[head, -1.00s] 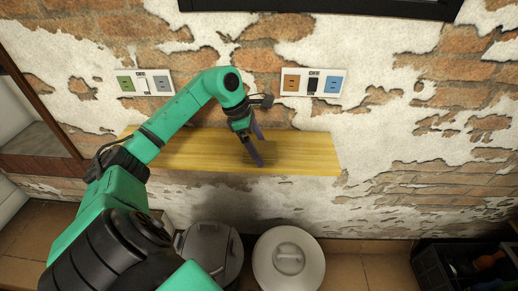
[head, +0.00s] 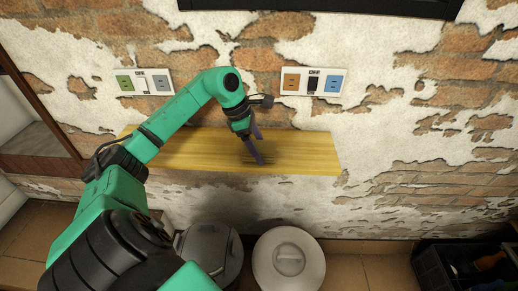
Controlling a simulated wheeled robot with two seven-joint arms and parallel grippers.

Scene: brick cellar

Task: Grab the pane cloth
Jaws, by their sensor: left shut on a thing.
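The pane cloth (head: 254,151) appears as narrow, dark purple strips at the end of my left gripper (head: 251,143), over the wooden shelf (head: 305,158). My left gripper points down at the shelf and is shut on the cloth. The gripper and wrist hide part of the cloth, and its full shape cannot be made out. I cannot tell whether the cloth touches the shelf. My right gripper is not in view.
Two socket panels (head: 313,81) and (head: 145,82) sit on the brick wall above the shelf. A dark crate (head: 432,265) is at the lower right. The right part of the shelf is bare.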

